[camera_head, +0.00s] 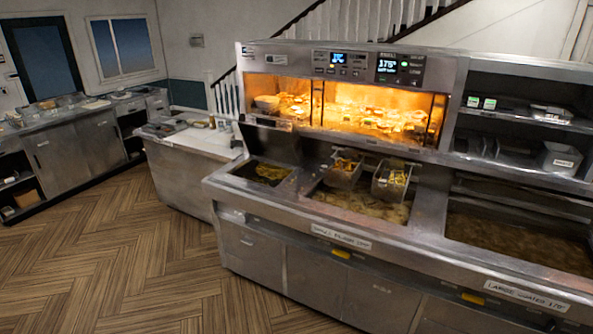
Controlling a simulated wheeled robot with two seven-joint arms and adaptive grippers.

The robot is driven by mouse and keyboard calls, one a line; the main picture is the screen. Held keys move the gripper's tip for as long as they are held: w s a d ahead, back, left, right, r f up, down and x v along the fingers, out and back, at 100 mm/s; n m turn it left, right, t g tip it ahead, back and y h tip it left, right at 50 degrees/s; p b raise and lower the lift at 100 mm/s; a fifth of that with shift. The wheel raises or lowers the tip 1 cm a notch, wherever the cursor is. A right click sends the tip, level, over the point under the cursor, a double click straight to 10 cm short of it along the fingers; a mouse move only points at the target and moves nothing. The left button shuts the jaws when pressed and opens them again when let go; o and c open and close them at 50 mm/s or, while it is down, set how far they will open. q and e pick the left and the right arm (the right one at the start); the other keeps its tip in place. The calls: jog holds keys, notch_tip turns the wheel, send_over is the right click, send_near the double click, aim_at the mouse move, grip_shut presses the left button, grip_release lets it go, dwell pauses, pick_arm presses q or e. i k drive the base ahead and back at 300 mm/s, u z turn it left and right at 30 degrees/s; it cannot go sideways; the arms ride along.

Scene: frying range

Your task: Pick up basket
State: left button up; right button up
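Two wire fry baskets hang at the back of the middle fryer well, above the oil. The left basket (343,170) and the right basket (390,182) both hold golden food. They sit side by side, a little apart. The middle fryer well (365,205) has brownish oil in it. Neither of my grippers shows in the head view, and nothing is seen touching the baskets.
The steel frying range (300,215) fills the right side, with a lit warming cabinet (350,105) above the wells. A larger oil well (520,240) lies to the right. A white-topped counter (195,142) stands left of the range. The wooden floor (110,240) at the left is clear.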

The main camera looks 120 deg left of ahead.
aim_at(339, 167)
jog(key=u, duration=4.3)
jog(key=i, duration=1.65)
jog(key=z, duration=0.7)
jog(key=i, duration=0.65)
jog(key=z, duration=0.85)
jog(key=k, duration=0.5)
jog(key=z, duration=0.15)
jog(key=i, duration=0.5)
